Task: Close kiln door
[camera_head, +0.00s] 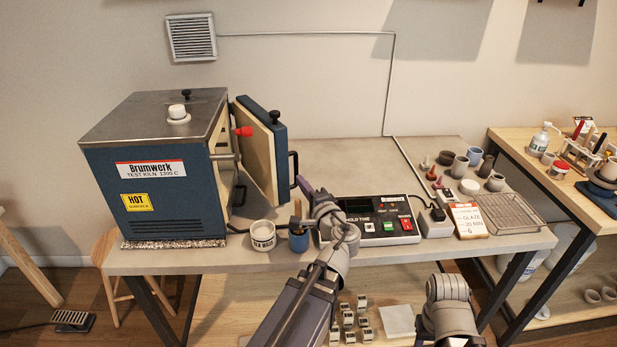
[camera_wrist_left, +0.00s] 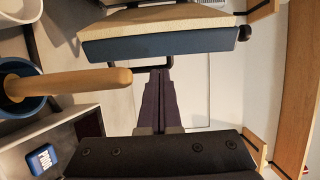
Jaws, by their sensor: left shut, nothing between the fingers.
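The kiln (camera_head: 150,185) is a dark blue box with a steel top at the left of the table. Its door (camera_head: 282,155) stands ajar to the right of the opening, with a cream inner lining and a black handle (camera_head: 294,168) on its outer face. In the left wrist view the door (camera_wrist_left: 160,45) spans the top, with its handle (camera_wrist_left: 141,66) below it. My left gripper (camera_head: 302,187) is shut and empty, its tips close to the handle; I cannot tell whether they touch. The tips also show in the left wrist view (camera_wrist_left: 160,75). My right gripper is out of view.
A white cup (camera_head: 263,236) and a blue cup (camera_head: 298,240) with a wooden-handled tool stand below the door. A control box (camera_head: 378,222) is right of my left gripper. Small pots and a wire rack (camera_head: 510,212) fill the table's right side. The table's back middle is clear.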

